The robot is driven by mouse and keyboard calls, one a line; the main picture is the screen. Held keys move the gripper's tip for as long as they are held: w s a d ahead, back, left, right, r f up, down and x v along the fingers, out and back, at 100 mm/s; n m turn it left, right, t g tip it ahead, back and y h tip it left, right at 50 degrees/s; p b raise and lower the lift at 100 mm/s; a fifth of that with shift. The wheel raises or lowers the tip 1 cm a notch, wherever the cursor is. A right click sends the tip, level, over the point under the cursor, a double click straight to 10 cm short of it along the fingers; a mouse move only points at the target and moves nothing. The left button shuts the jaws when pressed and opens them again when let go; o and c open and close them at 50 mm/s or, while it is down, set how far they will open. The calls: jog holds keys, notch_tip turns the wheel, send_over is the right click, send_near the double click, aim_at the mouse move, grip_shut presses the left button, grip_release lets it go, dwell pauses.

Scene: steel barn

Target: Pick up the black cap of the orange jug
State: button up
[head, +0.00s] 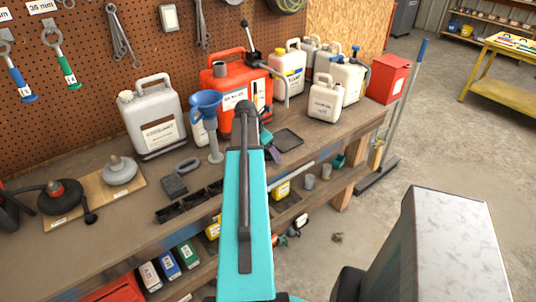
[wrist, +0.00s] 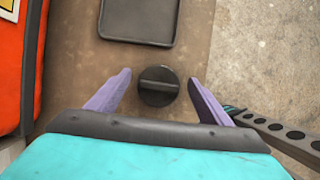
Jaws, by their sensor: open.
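The orange jug (head: 232,75) stands upright on the workbench at the back; part of its orange side (wrist: 12,70) fills the left edge of the wrist view. A round black cap (wrist: 158,88) with a raised bar across its top lies on the brown bench top beside the jug. My gripper (wrist: 160,77) is open, with one lilac finger on each side of the cap and a gap on both sides. In the head view my gripper (head: 272,150) is over the bench in front of the jug, and I cannot make out the cap there.
A shallow dark tray (head: 288,139) lies just beyond the cap. A blue funnel (head: 205,102), a grey coolant jug (head: 152,118) and a white jug (head: 325,100) stand nearby. A dark perforated strip (wrist: 290,138) is at the right. The bench's front edge is close.

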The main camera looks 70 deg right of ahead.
dwell(0.3)
jog(key=c, duration=1.1)
jog(key=shift+r, duration=0.2)
jog(key=shift+r+b, duration=0.7)
jog(key=shift+r, duration=0.6)
jog(key=shift+a+r, duration=0.1)
jog(key=shift+r, duration=0.15)
jog(key=s+a+b, duration=0.1)
jog(key=s+a, duration=0.1)
jog(key=a, duration=0.1)
jog(key=s+a+b, duration=0.2)
jog(key=s+a, duration=0.1)
jog(key=a, duration=0.1)
jog(key=s+a+r+b, duration=0.1)
jog(key=s+a+b, duration=0.1)
jog(key=a, duration=0.2)
jog(key=shift+s, duration=0.25)
jog(key=shift+b, duration=0.55)
jog(key=b, duration=0.4)
jog(key=shift+s+a, duration=0.25)
